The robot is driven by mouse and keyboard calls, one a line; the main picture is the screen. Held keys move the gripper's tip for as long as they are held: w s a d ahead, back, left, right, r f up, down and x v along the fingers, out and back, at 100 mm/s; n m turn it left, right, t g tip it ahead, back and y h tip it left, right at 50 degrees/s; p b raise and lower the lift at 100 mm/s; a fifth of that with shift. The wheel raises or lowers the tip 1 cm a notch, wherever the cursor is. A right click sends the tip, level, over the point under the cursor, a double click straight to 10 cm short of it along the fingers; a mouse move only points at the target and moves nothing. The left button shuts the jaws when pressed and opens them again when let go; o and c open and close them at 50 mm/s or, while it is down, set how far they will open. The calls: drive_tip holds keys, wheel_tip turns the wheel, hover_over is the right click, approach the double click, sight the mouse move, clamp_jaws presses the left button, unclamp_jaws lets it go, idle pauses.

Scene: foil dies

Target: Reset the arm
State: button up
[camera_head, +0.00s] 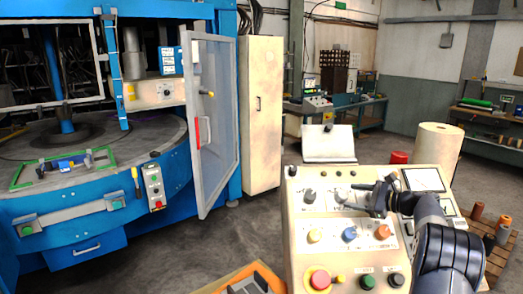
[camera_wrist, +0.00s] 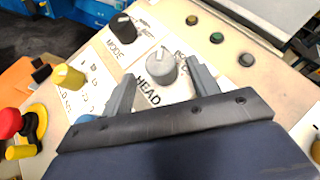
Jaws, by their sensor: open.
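My gripper (camera_head: 358,199) hangs over the sloping face of the beige control console (camera_head: 304,250), with my dark arm reaching in from the lower right. In the wrist view my gripper (camera_wrist: 160,72) is open, its two grey fingers on either side of a grey rotary knob (camera_wrist: 162,70) labelled HEAD. The fingers look apart from the knob, though I cannot tell how high above the panel they are. Nothing is held. A black MODE knob (camera_wrist: 123,27) sits to the upper left of it.
The console also bears a yellow knob (camera_head: 314,236), a blue knob (camera_head: 349,234), an orange knob (camera_head: 382,231) and a red emergency button (camera_head: 320,279). A blue press (camera_head: 100,215) with an open mesh door (camera_head: 215,120) stands at left. Grey floor (camera_head: 240,235) lies between them.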

sight(345, 195)
drive_tip(key=p+x, duration=0.1)
drive_tip(key=x, duration=0.3)
drive_tip(key=shift+w+a, duration=0.15)
drive_tip(key=shift+a, duration=0.1)
drive_tip(key=shift+f, duration=0.15)
drive_tip(key=shift+m+b, duration=0.3)
drive_tip(key=shift+b, duration=0.05)
drive_tip(key=shift+p, duration=0.3)
